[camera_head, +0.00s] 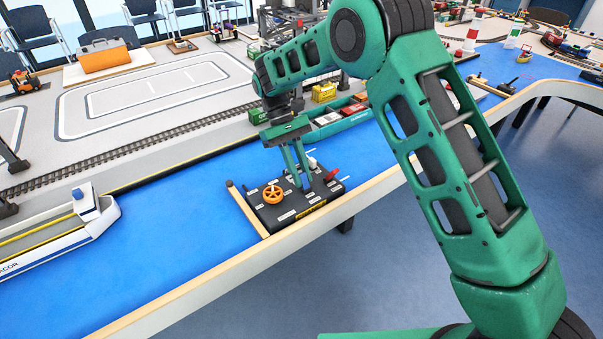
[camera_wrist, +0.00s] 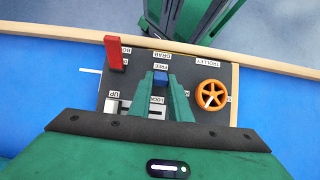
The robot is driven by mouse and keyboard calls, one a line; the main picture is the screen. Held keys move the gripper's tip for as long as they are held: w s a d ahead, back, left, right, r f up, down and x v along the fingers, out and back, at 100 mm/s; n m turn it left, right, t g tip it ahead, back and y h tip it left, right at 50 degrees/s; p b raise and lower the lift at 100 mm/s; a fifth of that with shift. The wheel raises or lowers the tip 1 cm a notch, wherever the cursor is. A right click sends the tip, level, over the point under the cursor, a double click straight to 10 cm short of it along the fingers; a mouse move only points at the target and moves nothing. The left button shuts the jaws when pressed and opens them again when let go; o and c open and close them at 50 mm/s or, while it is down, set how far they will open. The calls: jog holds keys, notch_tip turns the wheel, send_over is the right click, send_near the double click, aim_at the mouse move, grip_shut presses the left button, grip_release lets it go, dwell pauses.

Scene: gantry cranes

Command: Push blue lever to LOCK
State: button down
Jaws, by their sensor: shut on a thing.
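The black control panel (camera_head: 290,213) lies on the blue table strip. In the wrist view the panel (camera_wrist: 210,115) carries upside-down labels GRAB, FREE and LOCK. The blue lever (camera_wrist: 160,77) stands between my green fingers, close to the FREE label (camera_wrist: 161,67). The LOCK label (camera_wrist: 156,100) is partly covered by a finger. My gripper (camera_head: 298,183) reaches down to the panel from above; in the wrist view my gripper (camera_wrist: 162,80) is closed around the blue lever. In the head view the fingers hide the lever.
An orange handwheel (camera_wrist: 211,95) and a red lever (camera_wrist: 113,52) stand on either side of the blue lever. A white handle (camera_head: 312,162) is behind the fingers. A white boat (camera_head: 60,232) lies left, a container barge (camera_head: 340,120) behind. The blue strip left of the panel is clear.

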jog(key=shift+w+d, duration=0.1)
jog(key=shift+w, duration=0.1)
jog(key=c, duration=1.7)
grip_release()
jog(key=shift+o, duration=0.3)
jog(key=v, duration=1)
jog(key=shift+w+r, duration=0.25)
jog(key=shift+w, duration=0.05)
